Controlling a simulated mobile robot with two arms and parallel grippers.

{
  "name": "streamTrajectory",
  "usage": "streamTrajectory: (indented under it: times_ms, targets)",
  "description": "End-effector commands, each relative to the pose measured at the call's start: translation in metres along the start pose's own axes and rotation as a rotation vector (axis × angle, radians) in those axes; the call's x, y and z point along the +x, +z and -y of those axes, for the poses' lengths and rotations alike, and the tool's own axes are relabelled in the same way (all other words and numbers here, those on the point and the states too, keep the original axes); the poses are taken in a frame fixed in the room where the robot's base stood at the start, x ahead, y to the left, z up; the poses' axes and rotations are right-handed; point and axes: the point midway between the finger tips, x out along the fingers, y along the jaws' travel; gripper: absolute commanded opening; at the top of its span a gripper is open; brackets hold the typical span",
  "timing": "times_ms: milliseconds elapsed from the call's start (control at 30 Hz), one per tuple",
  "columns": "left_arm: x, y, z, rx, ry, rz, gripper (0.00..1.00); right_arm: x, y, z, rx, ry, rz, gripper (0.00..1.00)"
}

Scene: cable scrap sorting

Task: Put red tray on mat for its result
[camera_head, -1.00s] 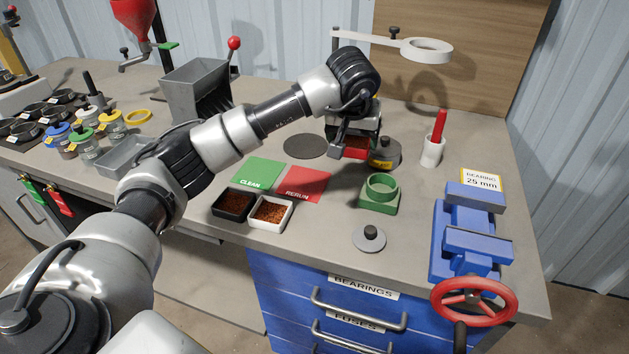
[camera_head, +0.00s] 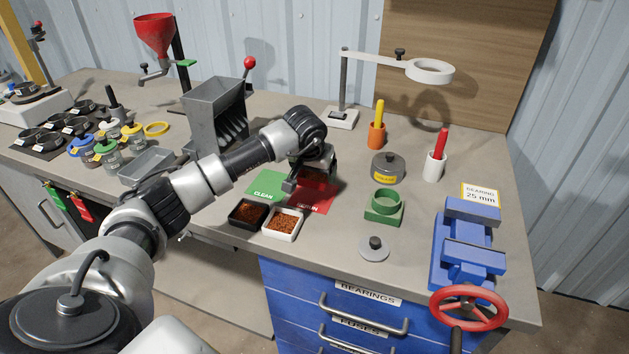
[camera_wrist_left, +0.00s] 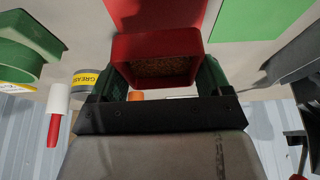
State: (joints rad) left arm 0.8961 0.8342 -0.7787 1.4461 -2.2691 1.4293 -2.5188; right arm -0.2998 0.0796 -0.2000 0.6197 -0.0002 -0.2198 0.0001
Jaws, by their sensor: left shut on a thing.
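My left gripper (camera_head: 308,184) is shut on the red tray (camera_wrist_left: 135,49), one green finger at each side of it in the left wrist view. The tray holds brown granules and looks level. In the head view the gripper is over the red RERUN mat (camera_head: 322,206) and mostly hides the tray. The red mat also shows beyond the tray in the left wrist view (camera_wrist_left: 185,14). I cannot tell whether the tray touches the mat. The green CLEAN mat (camera_head: 264,185) lies empty to the left. My right gripper is not in view.
A black tray (camera_head: 248,212) and a white tray (camera_head: 281,223), both with granules, stand just in front of the mats. A green ring block (camera_head: 384,210) and a grease tin (camera_head: 388,168) stand to the right. A grey hopper (camera_head: 216,118) stands behind the arm.

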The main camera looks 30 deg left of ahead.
Motion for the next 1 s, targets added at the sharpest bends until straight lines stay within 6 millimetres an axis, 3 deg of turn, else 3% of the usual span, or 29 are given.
streamTrajectory:
  times_ms: [367,733,767,867,1000]
  targets:
    - [0.036,0.015,0.002,-0.001,0.001,0.001,0.48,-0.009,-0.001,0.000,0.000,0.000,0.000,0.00]
    - [0.042,0.017,0.002,-0.001,0.000,-0.002,0.48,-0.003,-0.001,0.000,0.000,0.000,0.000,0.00]
    - [0.041,0.017,0.002,-0.001,0.000,-0.001,0.83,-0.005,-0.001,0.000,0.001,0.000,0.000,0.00]
    - [0.041,0.017,0.002,-0.001,0.000,-0.001,0.98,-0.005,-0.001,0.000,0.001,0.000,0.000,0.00]
    - [0.041,0.017,0.002,-0.001,0.000,-0.001,1.00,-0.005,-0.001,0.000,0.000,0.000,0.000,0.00]
